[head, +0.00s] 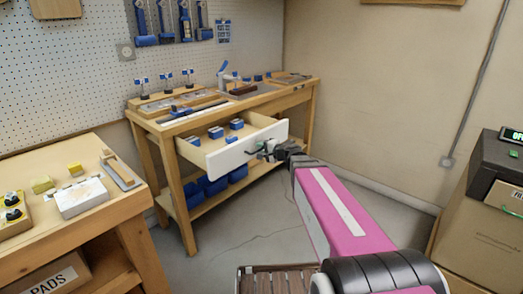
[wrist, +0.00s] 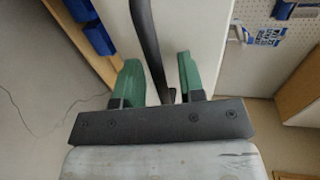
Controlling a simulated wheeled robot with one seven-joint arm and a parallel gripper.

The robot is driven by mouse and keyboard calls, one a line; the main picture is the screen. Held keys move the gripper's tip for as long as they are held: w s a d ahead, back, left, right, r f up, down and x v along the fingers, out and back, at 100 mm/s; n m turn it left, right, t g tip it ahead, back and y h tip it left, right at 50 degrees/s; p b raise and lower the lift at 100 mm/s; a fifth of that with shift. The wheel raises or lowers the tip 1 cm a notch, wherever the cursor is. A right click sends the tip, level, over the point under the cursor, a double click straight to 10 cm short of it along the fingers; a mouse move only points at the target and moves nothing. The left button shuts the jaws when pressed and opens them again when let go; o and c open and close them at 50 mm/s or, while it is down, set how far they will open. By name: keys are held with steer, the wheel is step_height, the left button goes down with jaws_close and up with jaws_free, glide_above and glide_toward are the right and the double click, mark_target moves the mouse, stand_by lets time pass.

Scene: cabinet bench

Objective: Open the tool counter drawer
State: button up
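The tool counter (head: 160,118) is a wooden bench against the pegboard wall in the head view. Its drawer is pulled out and has a white front (head: 230,155), with several blue items inside. My gripper (head: 266,151) is at the handle on the drawer front, near its right half. In the wrist view, the dark bar handle (wrist: 147,35) runs between my two green fingers (wrist: 158,78). The fingers stand apart, with a gap visible beside the bar, so the gripper looks open around it. The white panel beside the handle (wrist: 205,45) is the drawer front.
Blue bins (head: 213,184) sit on the counter's lower shelf. A wooden workbench (head: 100,222) stands at the front left. A cardboard box (head: 480,225) with a dark case on it is at the right. A slatted wooden item (head: 275,281) is on the floor. Floor before the counter is clear.

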steer(key=v, duration=1)
steer(key=shift+s+d, duration=0.2)
steer(key=shift+s, duration=0.05)
steer(key=s+a+f+n+g+h, duration=0.1)
steer(key=s+f+n+g+h, duration=0.35)
steer(key=f, duration=0.75)
steer(key=s+d+f+n+g+h, duration=0.4)
steer(key=s+d+f+g+h, duration=0.2)
steer(key=s+f, duration=0.2)
steer(key=shift+s+d+f, duration=0.4)
steer(key=shift+s, duration=0.4)
